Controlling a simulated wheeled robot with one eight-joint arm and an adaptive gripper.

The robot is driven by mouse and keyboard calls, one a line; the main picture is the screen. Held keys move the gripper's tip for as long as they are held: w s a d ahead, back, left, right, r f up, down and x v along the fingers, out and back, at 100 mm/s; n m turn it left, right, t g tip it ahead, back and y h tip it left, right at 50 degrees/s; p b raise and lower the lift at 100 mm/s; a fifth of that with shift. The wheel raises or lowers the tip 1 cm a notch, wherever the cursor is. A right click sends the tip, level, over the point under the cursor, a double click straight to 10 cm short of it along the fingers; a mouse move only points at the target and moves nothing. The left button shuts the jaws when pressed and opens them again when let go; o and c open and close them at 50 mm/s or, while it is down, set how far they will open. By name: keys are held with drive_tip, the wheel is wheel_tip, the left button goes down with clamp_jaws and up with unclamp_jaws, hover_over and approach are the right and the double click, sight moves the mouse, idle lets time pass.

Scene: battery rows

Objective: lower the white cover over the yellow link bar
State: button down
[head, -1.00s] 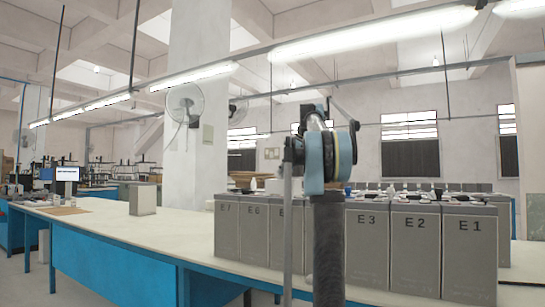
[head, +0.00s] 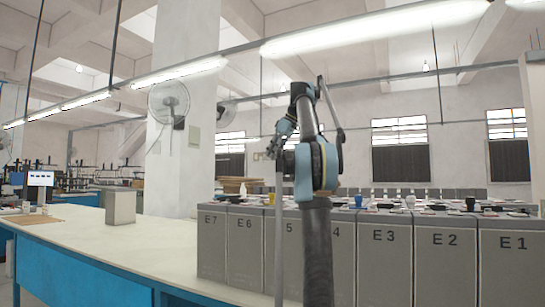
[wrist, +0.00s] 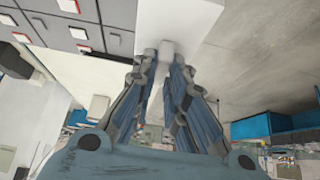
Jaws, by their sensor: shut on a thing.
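In the wrist view, my gripper (wrist: 168,55) has its fingers closed together on a small pale grip. A plain white panel, which looks like the white cover (wrist: 180,18), extends beyond the fingertips and is cut off by the top edge. I cannot pick out the yellow link bar in either view.
Grey batteries labelled E1 to E7 (head: 384,255) stand in a row on the pale bench (head: 70,235), with small items on top. Battery tops also show upper left in the wrist view (wrist: 60,28). A grey box (head: 121,207) stands left. Bench surface between is clear.

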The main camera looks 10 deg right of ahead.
drive_tip(key=shift+d, duration=0.3)
drive_tip(key=shift+f, duration=6.25)
drive_tip(key=c, duration=1.5)
unclamp_jaws()
drive_tip(key=shift+c, duration=0.2)
drive_tip(key=shift+s, duration=0.1)
drive_tip(key=v, duration=1.1)
drive_tip(key=shift+d+r, duration=0.2)
drive_tip(key=shift+r, duration=0.15)
